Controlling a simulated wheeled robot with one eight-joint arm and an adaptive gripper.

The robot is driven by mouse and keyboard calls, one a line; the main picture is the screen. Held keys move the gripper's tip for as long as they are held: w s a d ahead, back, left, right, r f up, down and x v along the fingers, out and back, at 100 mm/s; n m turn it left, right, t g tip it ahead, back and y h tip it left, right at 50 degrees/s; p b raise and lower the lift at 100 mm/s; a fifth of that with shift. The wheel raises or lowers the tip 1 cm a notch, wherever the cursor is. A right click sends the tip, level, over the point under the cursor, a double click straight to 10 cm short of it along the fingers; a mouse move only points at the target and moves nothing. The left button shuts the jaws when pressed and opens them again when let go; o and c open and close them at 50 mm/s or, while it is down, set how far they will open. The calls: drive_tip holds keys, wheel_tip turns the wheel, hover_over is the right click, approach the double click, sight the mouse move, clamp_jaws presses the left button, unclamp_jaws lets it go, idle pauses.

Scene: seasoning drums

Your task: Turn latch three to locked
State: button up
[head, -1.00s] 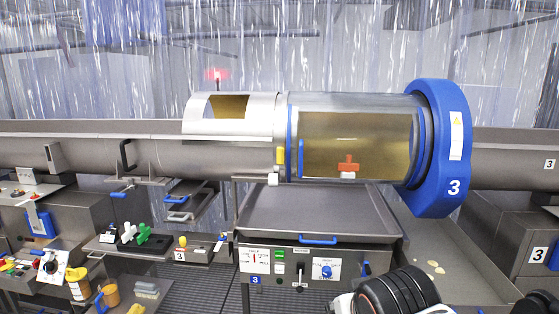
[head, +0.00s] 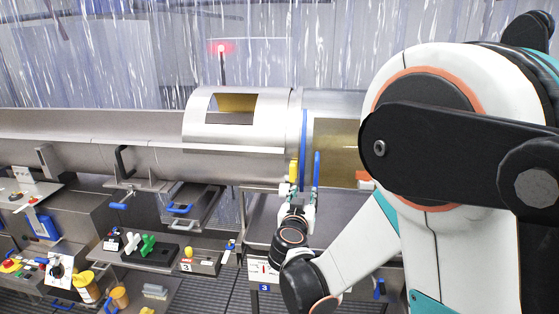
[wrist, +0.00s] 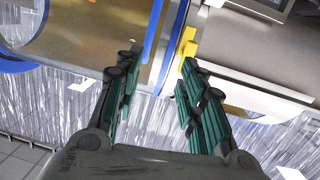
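The metal and clear drum (head: 335,138) lies across the head view, with a blue band (head: 303,135) around its seam. An upright blue lever (head: 317,168) stands on the clear part, just right of the seam. A yellow block (head: 294,170) sits just left of the seam. My gripper (head: 301,188) is open and points up at the drum's lower front, just below these parts. In the wrist view, the blue lever (wrist: 152,28) lies beyond the gap between the fingers, and the yellow block (wrist: 187,48) is close to the right fingertip. No grip on either shows.
My arm hides the drum's right end. A control panel (head: 258,268) marked 3 is below, partly covered by my arm. A shelf (head: 160,256) with green and white parts and a hanging tray (head: 191,205) with a blue handle are at left.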

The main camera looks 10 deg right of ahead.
sight(292, 174)
drive_tip(key=w+t+p, duration=0.1)
drive_tip(key=w+p, duration=0.1)
drive_tip(key=w, duration=0.5)
drive_tip(key=w+t+p, duration=0.1)
drive_tip(key=w+p, duration=0.1)
drive_tip(key=w, duration=0.6)
drive_tip(key=shift+w+d+y, duration=0.15)
drive_tip(key=shift+w+y, duration=0.15)
drive_tip(key=shift+y, duration=0.1)
clamp_jaws()
